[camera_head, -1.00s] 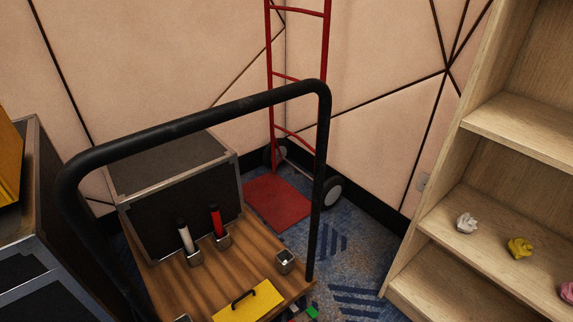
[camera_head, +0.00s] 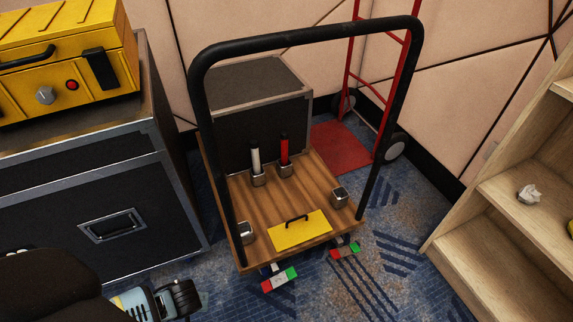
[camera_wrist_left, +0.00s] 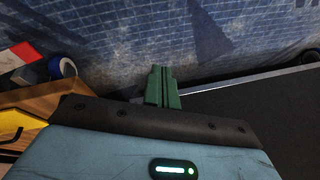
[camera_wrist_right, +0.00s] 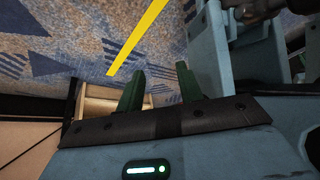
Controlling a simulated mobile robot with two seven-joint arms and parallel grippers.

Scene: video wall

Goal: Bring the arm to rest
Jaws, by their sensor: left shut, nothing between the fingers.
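My left gripper (camera_wrist_left: 162,87) has its green fingers together, with nothing between them, over the blue patterned carpet. In the left wrist view a dark panel lies just to its right and a wooden edge with a yellow part to its left. My right gripper (camera_wrist_right: 158,88) has its green fingers apart and empty; carpet and a pale wooden box-like shape show behind it. In the head view part of my left arm (camera_head: 145,302) shows at the bottom left, beside the black case; I cannot make out fingertips there. My right arm is not in the head view.
A wooden cart (camera_head: 285,205) with a black handle (camera_head: 300,38) stands mid-view, carrying a yellow plate (camera_head: 299,227) and two upright sticks. A black case (camera_head: 105,215) with a yellow box (camera_head: 60,62) stands left, a wooden shelf (camera_head: 520,220) right. Carpet (camera_head: 390,270) is open between cart and shelf.

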